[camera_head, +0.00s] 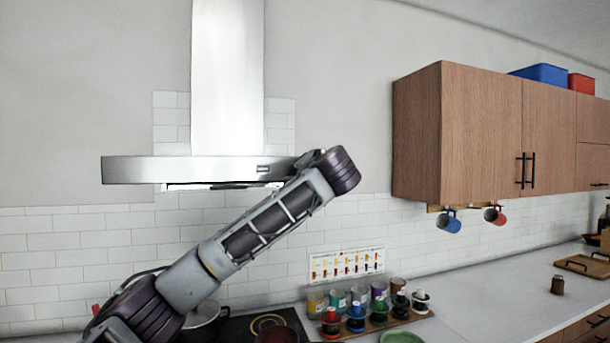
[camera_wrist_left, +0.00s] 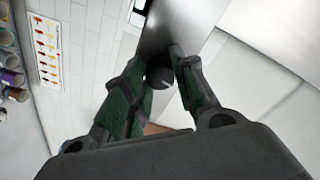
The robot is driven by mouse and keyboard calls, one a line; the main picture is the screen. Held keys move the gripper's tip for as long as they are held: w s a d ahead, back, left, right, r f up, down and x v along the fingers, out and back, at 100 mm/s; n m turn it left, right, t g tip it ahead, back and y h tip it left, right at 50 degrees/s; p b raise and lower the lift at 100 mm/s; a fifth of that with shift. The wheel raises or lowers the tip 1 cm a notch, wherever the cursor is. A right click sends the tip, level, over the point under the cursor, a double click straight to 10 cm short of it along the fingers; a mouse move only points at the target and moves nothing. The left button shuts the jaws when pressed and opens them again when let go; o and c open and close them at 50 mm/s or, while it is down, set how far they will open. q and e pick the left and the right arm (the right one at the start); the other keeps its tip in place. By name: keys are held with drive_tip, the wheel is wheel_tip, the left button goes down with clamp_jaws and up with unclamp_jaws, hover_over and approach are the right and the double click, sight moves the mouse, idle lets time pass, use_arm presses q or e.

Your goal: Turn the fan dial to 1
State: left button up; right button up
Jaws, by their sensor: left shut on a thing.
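The range hood (camera_head: 140,169) is a metal slab under a tall chimney on the tiled wall in the head view. The fan dial (camera_wrist_left: 160,76) is a small dark round knob with a light mark, seen in the left wrist view by the hood's metal face (camera_wrist_left: 175,25). My left gripper (camera_wrist_left: 159,62) has its two fingers on either side of the dial and is shut on it. In the head view my left arm reaches up to the hood's right end and hides the gripper and dial. I cannot read which setting the dial points to. My right gripper is not in view.
A wooden wall cabinet (camera_head: 480,132) stands right of the hood, with a blue mug (camera_head: 449,223) and a red mug (camera_head: 494,215) hanging below. Several jars and bottles stand on a wooden board (camera_head: 410,323) by the stove. The wall between hood and cabinet is clear.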

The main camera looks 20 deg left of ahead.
use_arm(q)
drive_tip(key=shift+f+m, duration=0.15)
drive_tip(key=shift+m, duration=0.25)
drive_tip(key=shift+m+p, duration=0.7)
drive_tip(key=shift+m, duration=2.1)
drive_tip(key=o, duration=1)
drive_tip(key=shift+o, duration=0.2)
